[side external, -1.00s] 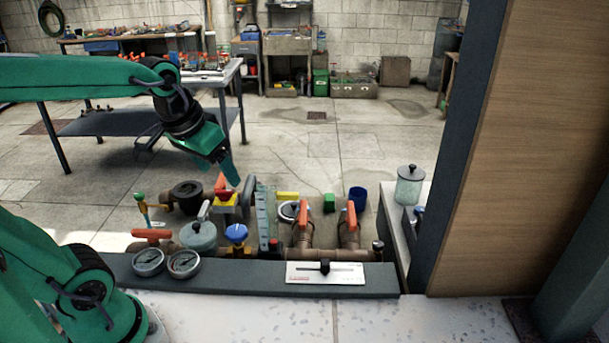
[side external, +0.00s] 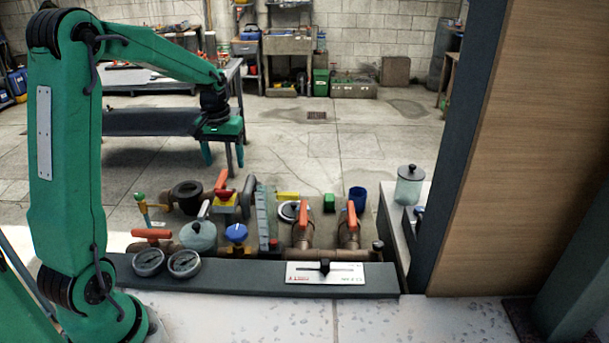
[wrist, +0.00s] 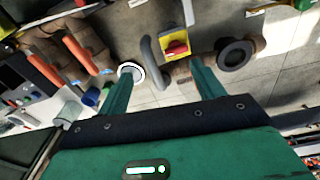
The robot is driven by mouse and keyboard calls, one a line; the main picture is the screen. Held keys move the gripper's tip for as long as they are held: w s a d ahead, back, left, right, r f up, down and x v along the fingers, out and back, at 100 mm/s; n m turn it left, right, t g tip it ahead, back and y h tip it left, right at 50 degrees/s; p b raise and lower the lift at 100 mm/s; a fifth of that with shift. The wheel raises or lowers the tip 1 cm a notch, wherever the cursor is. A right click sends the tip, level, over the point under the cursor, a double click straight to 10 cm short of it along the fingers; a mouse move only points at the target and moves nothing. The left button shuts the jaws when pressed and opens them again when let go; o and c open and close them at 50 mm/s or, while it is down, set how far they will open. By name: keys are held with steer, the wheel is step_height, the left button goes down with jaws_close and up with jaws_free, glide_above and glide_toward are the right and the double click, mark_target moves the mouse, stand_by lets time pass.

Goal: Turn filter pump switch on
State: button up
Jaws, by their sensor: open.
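A yellow box with a red rotary knob, which looks like a switch, (side external: 224,198) stands among the pipes in the side view. In the wrist view the red knob (wrist: 176,46) faces the camera at the box's near end. I cannot read any label on it. My gripper (side external: 222,156) is open and empty, pointing down above and behind the pipework in the side view. In the wrist view its two fingers (wrist: 162,72) are spread, with the knob showing beyond them and between their tips. Nothing touches the knob.
Orange valve levers (side external: 302,214) stand on pipes to the right. A blue knob (side external: 236,232), two gauges (side external: 149,262) and a grey pot-like part (side external: 198,235) sit in front. A slider panel (side external: 325,272) lies on the front ledge. Open floor lies behind.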

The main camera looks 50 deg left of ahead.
steer(key=n, duration=0.1)
glide_above(224, 190)
step_height(224, 190, down, 4)
steer(key=shift+r+g, duration=0.1)
steer(key=shift+g, duration=0.2)
steer(key=shift+f, duration=3.95)
steer(key=c, duration=1)
